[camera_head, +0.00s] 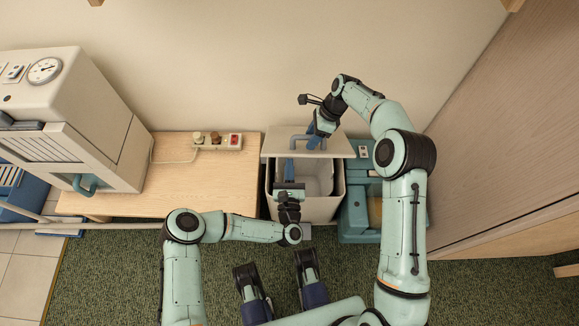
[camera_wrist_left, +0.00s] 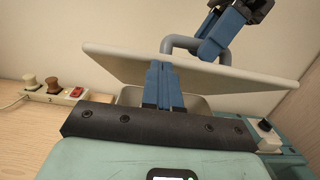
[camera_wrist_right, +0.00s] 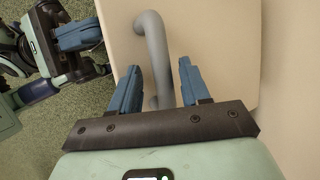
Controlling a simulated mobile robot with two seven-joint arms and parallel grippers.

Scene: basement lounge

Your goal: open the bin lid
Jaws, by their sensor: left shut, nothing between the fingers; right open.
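The bin (camera_head: 340,208) is a cream box standing open-topped between a wooden table and a teal unit. Its cream lid (camera_head: 278,143) is raised and tilted at the back of the opening, with a grey-blue loop handle (camera_head: 295,139). The lid also shows in the left wrist view (camera_wrist_left: 120,61). My right gripper (camera_head: 312,138) is at the handle; in the right wrist view its open fingers (camera_wrist_right: 158,85) straddle the handle bar (camera_wrist_right: 156,50). My left gripper (camera_head: 289,170) is shut and empty over the bin opening. Its fingertips (camera_wrist_left: 165,65) overlap the lid's edge; I cannot tell whether they touch.
The wooden table (camera_head: 225,175) at left holds a power strip (camera_head: 218,143) and a cream machine (camera_head: 85,125) with a gauge. The teal unit (camera_head: 357,222) stands close at the bin's right. A wall rises behind, and a wooden panel (camera_head: 510,130) bounds the right. Green carpet lies in front.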

